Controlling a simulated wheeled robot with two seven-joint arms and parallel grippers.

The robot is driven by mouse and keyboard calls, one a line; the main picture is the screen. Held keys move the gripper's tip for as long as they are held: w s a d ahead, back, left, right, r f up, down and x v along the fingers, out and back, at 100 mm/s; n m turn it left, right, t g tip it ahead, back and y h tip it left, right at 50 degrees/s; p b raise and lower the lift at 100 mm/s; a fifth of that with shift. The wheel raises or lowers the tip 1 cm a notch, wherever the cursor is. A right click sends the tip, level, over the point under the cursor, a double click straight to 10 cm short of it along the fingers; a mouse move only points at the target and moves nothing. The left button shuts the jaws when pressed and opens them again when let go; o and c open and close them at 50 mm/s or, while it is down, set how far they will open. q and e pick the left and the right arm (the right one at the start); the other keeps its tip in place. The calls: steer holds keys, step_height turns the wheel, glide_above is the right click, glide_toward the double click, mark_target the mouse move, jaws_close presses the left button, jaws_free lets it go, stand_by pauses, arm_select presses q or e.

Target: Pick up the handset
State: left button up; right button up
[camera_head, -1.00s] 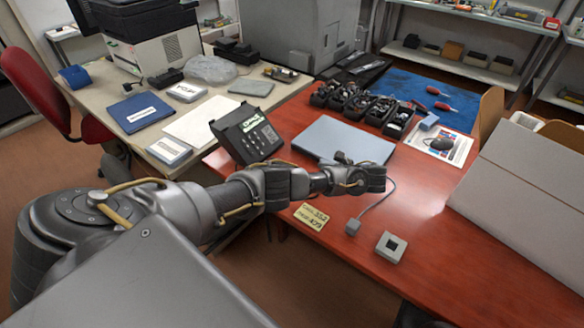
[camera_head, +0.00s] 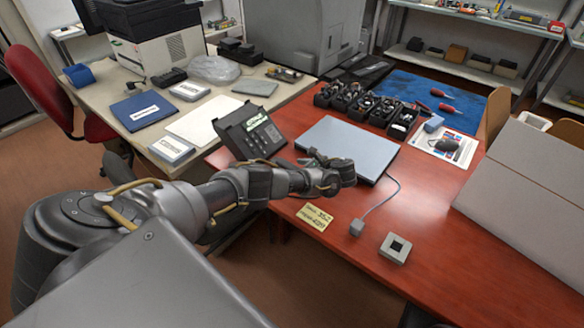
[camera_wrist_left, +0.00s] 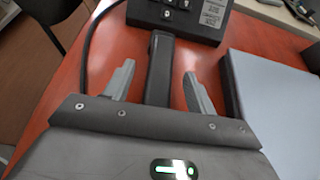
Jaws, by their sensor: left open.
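The dark handset (camera_wrist_left: 160,68) is a long bar below the keypad of the desk phone (camera_wrist_left: 180,12) in the left wrist view. It lies between the two spread grey fingers of my left gripper (camera_wrist_left: 158,82), with a gap on each side, and its near end is hidden by the gripper body. In the head view the phone (camera_head: 250,132) stands tilted at the red table's left edge. My left gripper (camera_head: 312,156) is just right of and in front of it; I cannot make out the handset there. My right gripper is not in view.
A closed grey-blue laptop-like slab (camera_head: 347,148) lies right beside my left gripper. A yellow note (camera_head: 315,217), a small grey box (camera_head: 396,248) and a cabled plug (camera_head: 356,228) lie in front. A large grey box (camera_head: 525,195) stands at the right. The front table is mostly clear.

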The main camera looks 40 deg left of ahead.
arm_select(q)
steer(key=shift+a, duration=0.1)
jaws_close()
stand_by(0.3)
